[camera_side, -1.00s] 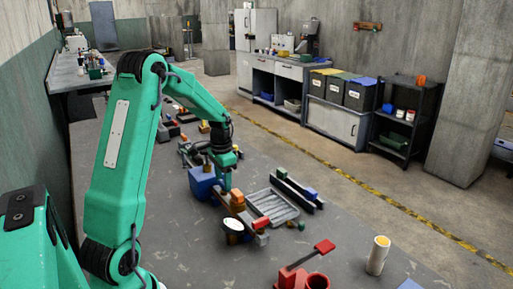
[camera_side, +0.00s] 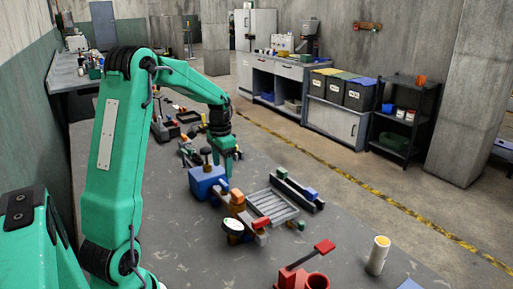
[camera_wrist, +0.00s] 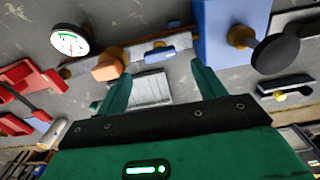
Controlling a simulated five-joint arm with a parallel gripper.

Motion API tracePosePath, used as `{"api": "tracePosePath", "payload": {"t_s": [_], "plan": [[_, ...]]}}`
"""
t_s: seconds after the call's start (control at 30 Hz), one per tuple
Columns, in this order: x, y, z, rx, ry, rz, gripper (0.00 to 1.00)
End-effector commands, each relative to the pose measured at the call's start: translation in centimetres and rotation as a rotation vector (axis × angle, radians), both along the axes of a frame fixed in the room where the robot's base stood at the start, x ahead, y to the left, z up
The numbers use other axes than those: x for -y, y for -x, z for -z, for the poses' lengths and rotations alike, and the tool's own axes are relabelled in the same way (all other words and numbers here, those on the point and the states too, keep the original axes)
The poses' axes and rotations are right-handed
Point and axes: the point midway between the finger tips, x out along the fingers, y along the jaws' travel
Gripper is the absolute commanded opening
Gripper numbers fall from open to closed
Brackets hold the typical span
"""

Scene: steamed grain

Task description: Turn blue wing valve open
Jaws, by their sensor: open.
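The blue wing valve (camera_wrist: 160,54) shows in the wrist view as a small blue handle on a grey pipe, between an orange block (camera_wrist: 107,68) and a large blue box (camera_wrist: 222,30). My gripper (camera_wrist: 161,82) is open and empty, its two green fingers spread to either side of the handle in that picture. I cannot tell the height of the fingertips above it. In the side view my gripper (camera_side: 229,174) is just behind and right of the blue box (camera_side: 206,183); the wing handle is not clear there.
A white round gauge (camera_side: 233,225) stands at the pipe's near end. A dark knob (camera_wrist: 280,52) sticks out of the blue box. A grey ribbed tray (camera_side: 272,206) lies to the right. A red lever (camera_side: 325,246) and white cylinder (camera_side: 378,256) are at the front.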

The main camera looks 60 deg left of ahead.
Motion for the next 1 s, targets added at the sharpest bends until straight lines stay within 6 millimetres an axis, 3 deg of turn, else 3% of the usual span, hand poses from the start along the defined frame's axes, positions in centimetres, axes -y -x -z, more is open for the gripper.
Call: {"api": "tracePosePath", "payload": {"t_s": [0.23, 0.67, 0.87, 1.0], "plan": [[0.0, 0.0, -2.0, 0.001, -0.001, 0.001, 0.69], [0.1, 0.0, -2.3, 0.002, -0.002, 0.001, 0.69], [1.7, 0.0, -3.4, 0.022, -0.015, 0.003, 0.69], [4.1, 0.2, -5.0, 0.054, -0.032, 0.004, 0.69]]}}
